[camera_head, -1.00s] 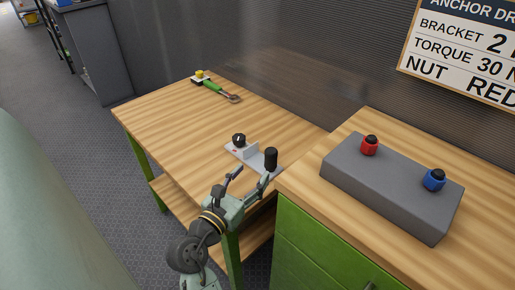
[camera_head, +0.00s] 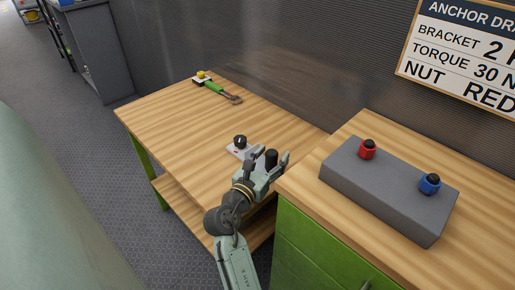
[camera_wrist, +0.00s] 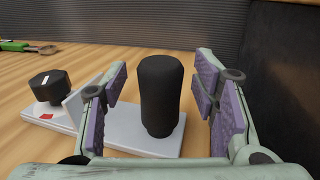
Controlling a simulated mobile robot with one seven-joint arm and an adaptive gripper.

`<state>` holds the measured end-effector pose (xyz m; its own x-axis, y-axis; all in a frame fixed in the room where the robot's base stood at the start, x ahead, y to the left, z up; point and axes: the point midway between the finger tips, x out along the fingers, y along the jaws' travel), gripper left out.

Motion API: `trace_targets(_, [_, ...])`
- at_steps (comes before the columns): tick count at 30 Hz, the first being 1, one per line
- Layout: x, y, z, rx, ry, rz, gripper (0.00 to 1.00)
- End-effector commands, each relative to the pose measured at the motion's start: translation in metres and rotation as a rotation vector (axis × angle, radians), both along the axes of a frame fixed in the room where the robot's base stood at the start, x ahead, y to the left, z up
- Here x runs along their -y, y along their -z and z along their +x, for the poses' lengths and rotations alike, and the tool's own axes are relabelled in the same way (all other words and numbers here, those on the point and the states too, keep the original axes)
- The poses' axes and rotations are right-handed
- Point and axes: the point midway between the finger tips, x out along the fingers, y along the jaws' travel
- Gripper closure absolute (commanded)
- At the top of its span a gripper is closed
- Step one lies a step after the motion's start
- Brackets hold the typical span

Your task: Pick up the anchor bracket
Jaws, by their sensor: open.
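The anchor bracket (camera_head: 234,150) lies on the left wooden table. It is a light grey plate with an upright wall, a black knob at one end and a tall black handle (camera_wrist: 160,92) at the other. In the wrist view, the plate (camera_wrist: 120,132) lies flat and the knob (camera_wrist: 48,92) is at left, beside a small red mark. My gripper (camera_head: 268,160) is open, with its purple-padded fingers on either side of the handle. Gaps show between the handle and both pads. In the head view my fingers partly hide the bracket.
A green-handled wrench (camera_head: 217,90) with a yellow-topped item lies at the table's far end. A green cabinet (camera_head: 310,240) with a wooden top stands close at right. On it sits a grey block (camera_head: 385,195) with red and blue knobs. A dark wall runs behind.

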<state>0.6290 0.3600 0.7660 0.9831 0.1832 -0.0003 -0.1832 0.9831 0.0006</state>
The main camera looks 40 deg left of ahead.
Motion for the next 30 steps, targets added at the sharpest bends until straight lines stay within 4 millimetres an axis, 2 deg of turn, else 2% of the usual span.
trace_targets(2, [0.0001, 0.0002, -0.0003, 0.000, 0.000, 0.000, 0.47])
trace_targets(26, [0.0000, 0.0001, -0.0008, 0.000, 0.000, 0.000, 1.00])
trace_targets(30, [-0.0001, 0.0000, -0.0008, 0.000, 0.000, 0.001, 1.00])
